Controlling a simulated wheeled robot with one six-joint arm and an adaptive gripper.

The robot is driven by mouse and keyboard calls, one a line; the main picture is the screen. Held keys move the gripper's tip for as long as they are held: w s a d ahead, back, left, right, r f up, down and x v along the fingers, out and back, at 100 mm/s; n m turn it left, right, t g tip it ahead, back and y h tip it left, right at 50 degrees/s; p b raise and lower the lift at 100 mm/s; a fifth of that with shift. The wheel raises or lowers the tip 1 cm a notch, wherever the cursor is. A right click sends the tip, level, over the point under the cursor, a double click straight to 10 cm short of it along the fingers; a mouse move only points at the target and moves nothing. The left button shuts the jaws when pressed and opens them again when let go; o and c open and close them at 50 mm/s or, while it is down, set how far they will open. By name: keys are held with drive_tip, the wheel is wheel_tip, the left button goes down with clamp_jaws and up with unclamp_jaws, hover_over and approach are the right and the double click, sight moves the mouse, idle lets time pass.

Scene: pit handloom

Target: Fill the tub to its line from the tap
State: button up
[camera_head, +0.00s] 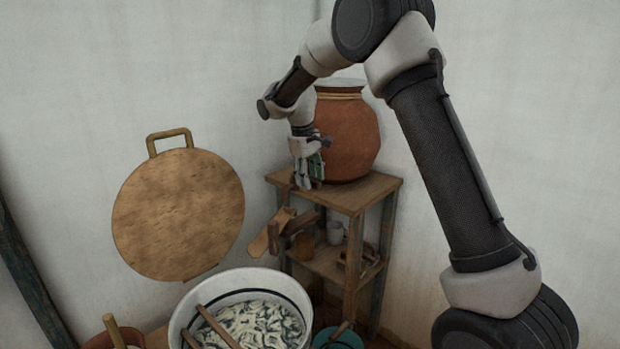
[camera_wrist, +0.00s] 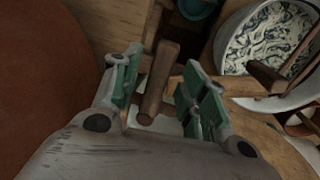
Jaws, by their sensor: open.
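A white tub (camera_head: 177,322) with a dark line inside its rim stands at the bottom of the head view. It holds pale, dark-streaked material, with wooden sticks across it. The tub also shows at the upper right of the wrist view (camera_wrist: 222,62). A reddish clay pot (camera_head: 348,140) stands on a wooden stand (camera_head: 372,192); its side (camera_wrist: 35,70) fills the left of the wrist view. My gripper (camera_head: 311,184) is open beside the pot's left side. In the wrist view, a brown wooden piece (camera_wrist: 158,85) shows between the open fingers; I cannot tell whether it is the tap.
A round wooden board (camera_head: 178,215) with a handle is by the left wall. Wooden pieces (camera_head: 276,232) stick out from the stand's left side, and small vessels sit on its shelf. A teal container (camera_head: 345,341) is at the stand's foot. Walls close in behind.

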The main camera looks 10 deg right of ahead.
drive_tip(key=shift+f, duration=0.4)
clamp_jaws()
